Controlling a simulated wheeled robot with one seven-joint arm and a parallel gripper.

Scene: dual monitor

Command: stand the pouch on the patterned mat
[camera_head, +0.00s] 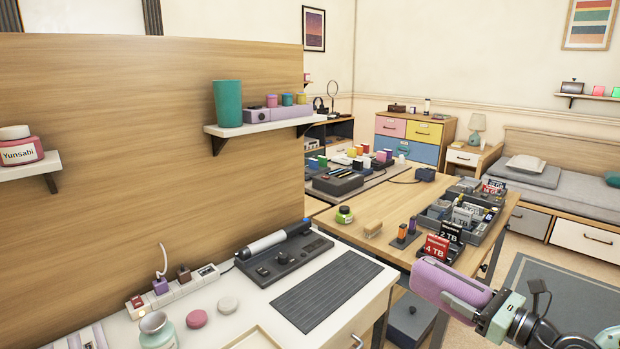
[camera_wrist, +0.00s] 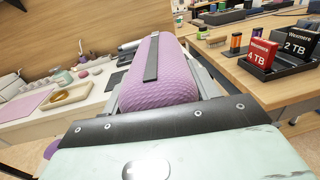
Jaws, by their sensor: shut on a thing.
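The pouch (camera_head: 448,282) is purple with a dark strip along it. In the wrist view the pouch (camera_wrist: 176,88) fills the space between the jaws and its surface looks textured. My gripper (camera_head: 462,296) is shut on it and holds it in the air, lying rather than upright, at the lower right of the head view. The jaws also show in the wrist view (camera_wrist: 160,92). The patterned mat (camera_head: 327,289) is dark grey with fine stripes and lies flat and bare on the white desk, left of the pouch. I cannot make out the mat clearly in the wrist view.
A black device with a white roll (camera_head: 280,250) stands behind the mat on the white desk (camera_head: 243,314). The wooden table (camera_head: 387,240) behind holds red and black drive boxes (camera_head: 435,250) and batteries.

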